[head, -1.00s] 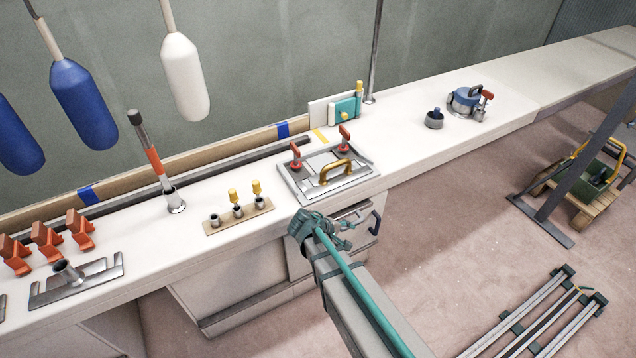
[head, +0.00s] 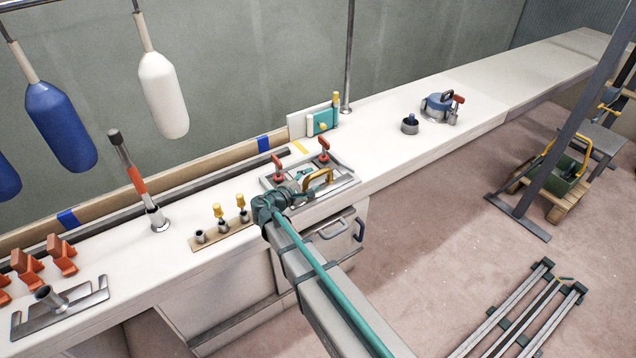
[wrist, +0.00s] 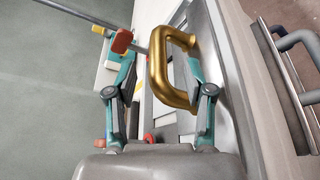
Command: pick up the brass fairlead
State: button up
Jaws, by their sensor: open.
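The brass fairlead (head: 321,176) is a gold, arch-shaped piece on a grey metal plate (head: 345,186) on the white bench. In the wrist view the fairlead (wrist: 172,92) is large and stands between the two teal fingers. My gripper (head: 298,189) is at the plate's near left side, close to the fairlead. In the wrist view my gripper (wrist: 162,60) is open, with a finger on each side of the fairlead. I see a gap on the left; I cannot tell whether the right finger touches it.
Two red-handled clamps (head: 277,166) (head: 324,147) stand upright on the plate behind the fairlead. A wooden strip (head: 208,243) with yellow-topped pieces lies to the left. Drawer handles (head: 333,229) stick out below.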

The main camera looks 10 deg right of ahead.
aim_at(313, 177)
jog(key=p+x, duration=0.2)
jog(key=x, duration=0.2)
jog(key=shift+w, duration=0.4)
jog(key=shift+w+d+f, duration=0.1)
jog(key=shift+w+d, duration=0.15)
jog(key=shift+d, duration=0.05)
jog(key=shift+c, duration=0.4)
grip_shut()
